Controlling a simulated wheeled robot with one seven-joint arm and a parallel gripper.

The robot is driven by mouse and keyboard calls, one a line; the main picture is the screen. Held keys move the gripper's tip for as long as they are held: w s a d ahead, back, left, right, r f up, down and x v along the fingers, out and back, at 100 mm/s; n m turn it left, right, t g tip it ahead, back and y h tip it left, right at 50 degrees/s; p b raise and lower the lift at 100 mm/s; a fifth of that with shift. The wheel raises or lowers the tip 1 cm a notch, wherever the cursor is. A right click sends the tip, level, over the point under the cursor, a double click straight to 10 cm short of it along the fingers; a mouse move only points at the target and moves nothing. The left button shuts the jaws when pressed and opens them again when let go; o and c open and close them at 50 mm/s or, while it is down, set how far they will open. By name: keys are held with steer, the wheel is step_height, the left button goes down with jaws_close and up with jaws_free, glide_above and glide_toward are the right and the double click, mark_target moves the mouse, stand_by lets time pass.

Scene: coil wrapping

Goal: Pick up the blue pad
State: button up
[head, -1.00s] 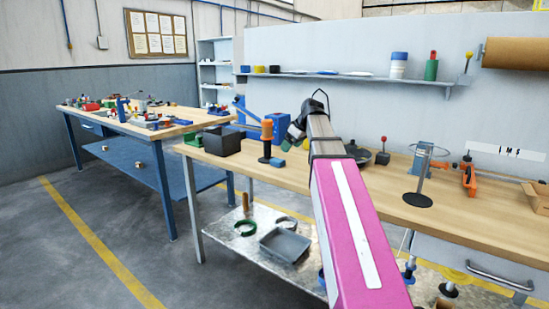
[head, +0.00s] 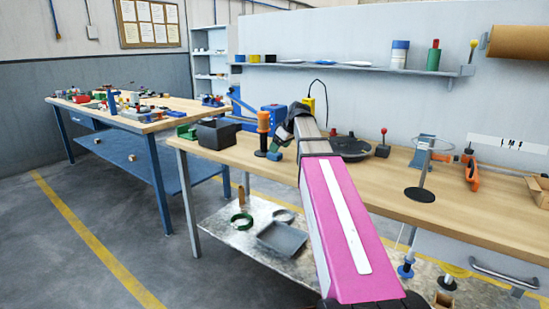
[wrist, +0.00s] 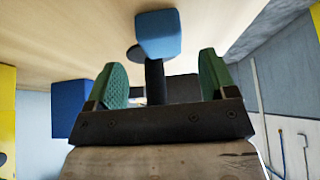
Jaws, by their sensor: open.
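The blue pad (head: 274,155) is a small block on the wooden workbench (head: 345,178), beside the black base of an orange-handled tool (head: 263,132). In the wrist view the pad (wrist: 158,33) lies just beyond the fingertips, roughly centred between them. My gripper (wrist: 160,65) has two green ribbed fingers, spread apart with nothing held between them. In the head view my gripper (head: 280,145) is just right of the pad and close above it, partly hidden by my arm.
A black box (head: 217,133) stands left of the orange-handled tool. A grey tray (head: 282,239) is on the lower shelf. The bench's right middle has bare wood.

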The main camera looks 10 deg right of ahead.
steer(key=x, duration=0.4)
steer(key=shift+a+f, duration=0.1)
steer(key=shift+a, duration=0.05)
steer(key=c, duration=1.1)
steer(key=shift+o, duration=0.2)
steer(key=shift+r, duration=0.6)
step_height(320, 180, up, 3)
steer(key=shift+s+a+r, duration=0.1)
steer(key=shift+a+r, duration=0.1)
steer(key=shift+r, duration=0.05)
steer(key=s+a+r, duration=0.3)
steer(key=a+r, duration=0.3)
steer(key=a, duration=0.4)
steer(key=shift+a+r, duration=0.2)
steer(key=shift+a, duration=0.2)
steer(key=shift+s, duration=0.1)
